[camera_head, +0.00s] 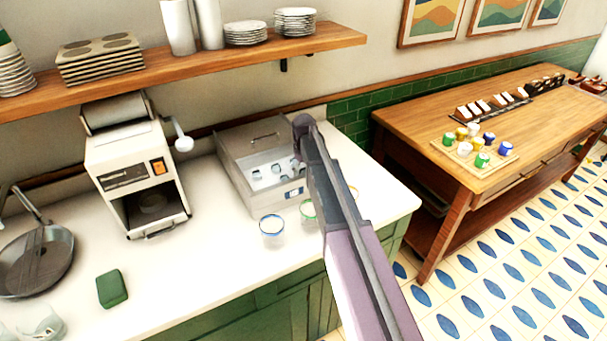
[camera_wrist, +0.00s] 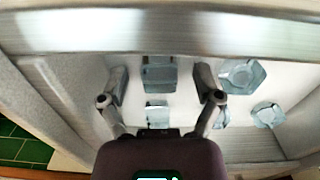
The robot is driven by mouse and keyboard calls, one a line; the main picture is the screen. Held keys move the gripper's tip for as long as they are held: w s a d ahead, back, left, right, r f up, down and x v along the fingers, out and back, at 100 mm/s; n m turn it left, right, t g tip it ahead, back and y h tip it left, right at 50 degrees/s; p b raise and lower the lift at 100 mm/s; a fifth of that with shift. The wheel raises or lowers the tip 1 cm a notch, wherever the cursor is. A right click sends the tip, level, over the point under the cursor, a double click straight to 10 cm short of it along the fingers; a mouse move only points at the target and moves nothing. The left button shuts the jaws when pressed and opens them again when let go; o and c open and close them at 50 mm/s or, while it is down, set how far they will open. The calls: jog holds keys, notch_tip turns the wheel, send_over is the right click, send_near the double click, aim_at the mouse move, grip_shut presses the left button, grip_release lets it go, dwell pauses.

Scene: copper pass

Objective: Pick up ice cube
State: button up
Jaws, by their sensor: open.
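Pale blue, see-through ice cubes lie in an open steel ice bin (camera_head: 232,168) on the counter. In the wrist view one ice cube (camera_wrist: 160,73) lies between my open fingers, and another ice cube (camera_wrist: 157,113) is nearer my palm. More ice cubes (camera_wrist: 241,75) lie to the right, outside the fingers. My gripper (camera_wrist: 162,82) is open and empty, pointing down over the bin. In the head view my arm hides the bin's right part and most of my gripper; some ice cubes (camera_head: 257,178) show left of it.
The bin's steel wall (camera_wrist: 160,35) runs close beyond my fingertips. Glasses with coloured rims, one blue-rimmed glass (camera_head: 272,230) among them, stand in front of the bin. A white machine (camera_head: 133,170) stands left. A shelf (camera_head: 200,62) with dishes hangs above.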

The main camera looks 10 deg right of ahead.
aim_at(303, 170)
jog(key=c, duration=1)
jog(key=shift+o, duration=0.2)
jog(key=shift+r, duration=0.1)
notch_tip(303, 170, up, 10)
jog(key=p, duration=1)
jog(key=shift+f, duration=0.25)
jog(key=shift+f+b, duration=0.15)
jog(key=shift+b, duration=0.15)
jog(key=shift+a, duration=0.1)
